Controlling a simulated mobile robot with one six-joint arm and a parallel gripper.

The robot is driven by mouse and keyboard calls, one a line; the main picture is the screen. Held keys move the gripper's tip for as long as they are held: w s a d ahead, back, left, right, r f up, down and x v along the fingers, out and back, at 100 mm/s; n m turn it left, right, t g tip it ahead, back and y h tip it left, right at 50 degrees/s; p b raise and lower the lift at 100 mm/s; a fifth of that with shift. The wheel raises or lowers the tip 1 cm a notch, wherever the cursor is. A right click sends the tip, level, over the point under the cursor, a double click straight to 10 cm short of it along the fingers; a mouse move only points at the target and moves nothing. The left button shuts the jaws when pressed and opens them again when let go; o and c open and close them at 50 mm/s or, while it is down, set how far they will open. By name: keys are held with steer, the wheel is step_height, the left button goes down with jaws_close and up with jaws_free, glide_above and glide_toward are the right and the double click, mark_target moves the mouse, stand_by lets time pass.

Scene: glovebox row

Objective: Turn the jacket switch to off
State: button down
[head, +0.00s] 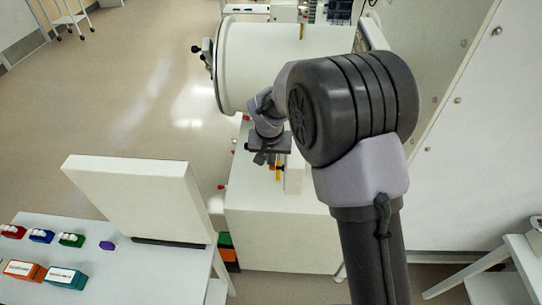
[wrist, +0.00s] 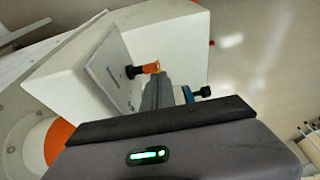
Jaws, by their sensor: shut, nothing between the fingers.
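A white box (wrist: 90,65) carries a grey panel (wrist: 118,62) in the wrist view. A small black knob with an orange end (wrist: 151,68) sticks out from the panel; it looks like the jacket switch, but its label is too small to read. My gripper (wrist: 158,80) is shut and empty, its fingertips just below the orange end. I cannot tell whether they touch it. In the head view my gripper (head: 268,160) hangs beside the white cabinet's top, with small orange and yellow bits close to it. The switch's setting cannot be read.
A large white cylinder (head: 275,55) lies behind my gripper in the head view. A white cabinet (head: 275,225) stands below. A bench at lower left holds an upright white panel (head: 140,198) and coloured boxes. A dark and blue knob (wrist: 197,92) shows right of my fingers.

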steer(key=shift+r+p, duration=0.1)
steer(key=shift+p, duration=0.3)
steer(key=shift+s+g+p, duration=0.1)
steer(key=shift+g+p, duration=0.5)
steer(key=shift+p, duration=0.2)
steer(key=shift+f, duration=0.35)
steer(key=shift+f+b, duration=0.3)
steer(key=shift+b, duration=0.15)
steer(key=shift+b, duration=0.3)
steer(key=shift+w, duration=0.2)
